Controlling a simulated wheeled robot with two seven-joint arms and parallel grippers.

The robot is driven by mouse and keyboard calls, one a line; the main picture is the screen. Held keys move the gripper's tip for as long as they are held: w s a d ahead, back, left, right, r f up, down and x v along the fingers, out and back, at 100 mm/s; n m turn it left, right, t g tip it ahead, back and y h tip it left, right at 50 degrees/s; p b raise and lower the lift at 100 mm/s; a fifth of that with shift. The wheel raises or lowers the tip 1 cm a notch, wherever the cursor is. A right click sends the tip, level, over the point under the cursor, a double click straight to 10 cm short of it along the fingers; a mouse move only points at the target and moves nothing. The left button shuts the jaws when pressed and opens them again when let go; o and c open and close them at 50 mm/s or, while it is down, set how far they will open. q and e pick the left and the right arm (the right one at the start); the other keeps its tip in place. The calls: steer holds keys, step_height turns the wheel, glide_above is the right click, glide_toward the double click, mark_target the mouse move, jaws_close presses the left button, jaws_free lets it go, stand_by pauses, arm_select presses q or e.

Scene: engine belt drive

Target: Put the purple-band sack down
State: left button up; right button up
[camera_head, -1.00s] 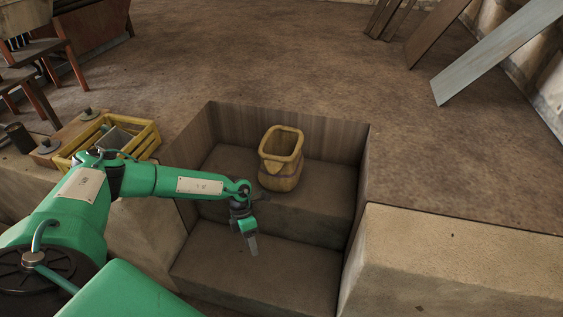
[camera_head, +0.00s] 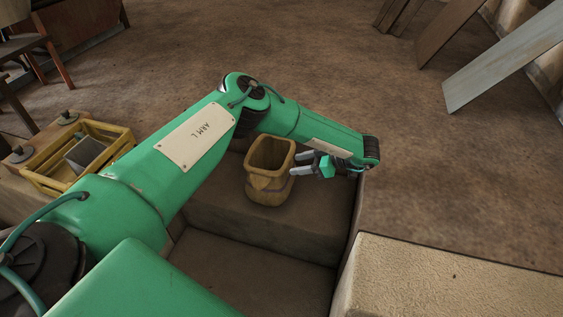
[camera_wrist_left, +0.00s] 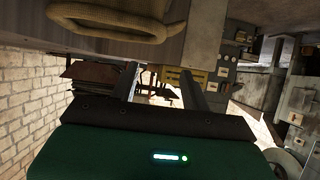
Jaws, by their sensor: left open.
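Whether a fingertip touches the rim I cannot tell. In the left wrist view the sack's rim (camera_wrist_left: 115,22) shows at the top, outside the space between the fingers (camera_wrist_left: 160,82). My right gripper is not in view.
The pit has upright walls and a lower step (camera_head: 240,270) in front. A pale block (camera_head: 450,285) borders it on the right. A yellow crate (camera_head: 120,140) stands at the left. Boards (camera_head: 500,58) lean at the back right. My left arm hides the pit's back left.

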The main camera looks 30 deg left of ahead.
mark_target(265, 170)
arm_select(q)
steer(key=x, duration=1.2)
steer(key=shift+a+f+p, duration=0.25)
steer(key=shift+f+p, duration=0.15)
jaws_close()
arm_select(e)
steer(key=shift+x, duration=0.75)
